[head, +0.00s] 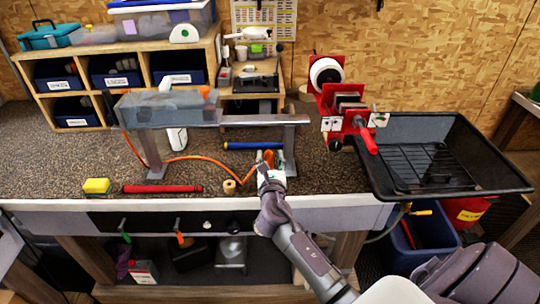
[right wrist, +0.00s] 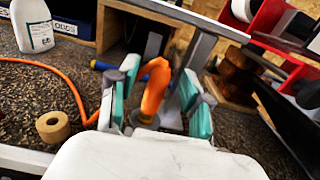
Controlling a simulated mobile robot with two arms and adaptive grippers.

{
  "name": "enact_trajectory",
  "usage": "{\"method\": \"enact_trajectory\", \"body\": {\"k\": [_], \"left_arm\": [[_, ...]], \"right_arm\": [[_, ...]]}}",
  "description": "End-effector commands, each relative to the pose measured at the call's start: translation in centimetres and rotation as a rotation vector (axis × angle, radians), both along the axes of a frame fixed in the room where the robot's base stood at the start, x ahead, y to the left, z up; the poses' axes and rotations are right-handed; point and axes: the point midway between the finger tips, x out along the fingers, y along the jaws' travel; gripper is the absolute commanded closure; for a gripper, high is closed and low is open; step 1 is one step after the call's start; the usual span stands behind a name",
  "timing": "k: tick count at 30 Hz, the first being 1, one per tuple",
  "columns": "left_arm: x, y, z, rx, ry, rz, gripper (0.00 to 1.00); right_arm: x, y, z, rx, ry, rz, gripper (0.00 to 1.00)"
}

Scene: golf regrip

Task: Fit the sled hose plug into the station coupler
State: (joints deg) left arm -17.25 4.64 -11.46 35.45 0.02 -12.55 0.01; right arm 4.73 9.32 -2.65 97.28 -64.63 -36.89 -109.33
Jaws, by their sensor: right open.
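An orange hose (head: 205,158) runs from the left end of the metal rail down across the bench to an orange plug-like end (head: 268,157) near the rail's right leg. In the right wrist view this orange end (right wrist: 155,88) stands upright, its lower part by a grey round piece. My right gripper (head: 270,172) is open, with teal finger pads on either side of the orange end; contact cannot be told. A translucent grey sled body (head: 165,108) sits on the rail (head: 225,123). I cannot clearly make out the station coupler. My left gripper is not in view.
A red machine (head: 345,105) and a black tray (head: 470,180) stand at right. A blue bar (head: 253,145) lies behind my right gripper.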

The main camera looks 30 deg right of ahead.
Motion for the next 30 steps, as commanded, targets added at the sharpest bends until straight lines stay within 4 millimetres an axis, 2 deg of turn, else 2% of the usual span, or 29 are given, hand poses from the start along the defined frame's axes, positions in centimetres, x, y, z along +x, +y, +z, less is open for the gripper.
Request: {"method": "enact_trajectory", "body": {"k": [9,15,20,30], "left_arm": [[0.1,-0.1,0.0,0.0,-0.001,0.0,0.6],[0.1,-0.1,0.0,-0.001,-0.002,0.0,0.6],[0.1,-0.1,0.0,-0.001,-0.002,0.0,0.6],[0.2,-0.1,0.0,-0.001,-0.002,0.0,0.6]], "right_arm": [[-5.8,3.6,-0.1,0.002,0.002,0.002,0.51],[-8.2,5.0,-0.1,0.002,0.002,0.0,0.51],[-8.9,5.4,0.0,0.001,0.001,0.0,0.51],[-8.9,5.4,0.0,0.001,0.0,0.0,0.51]]}}
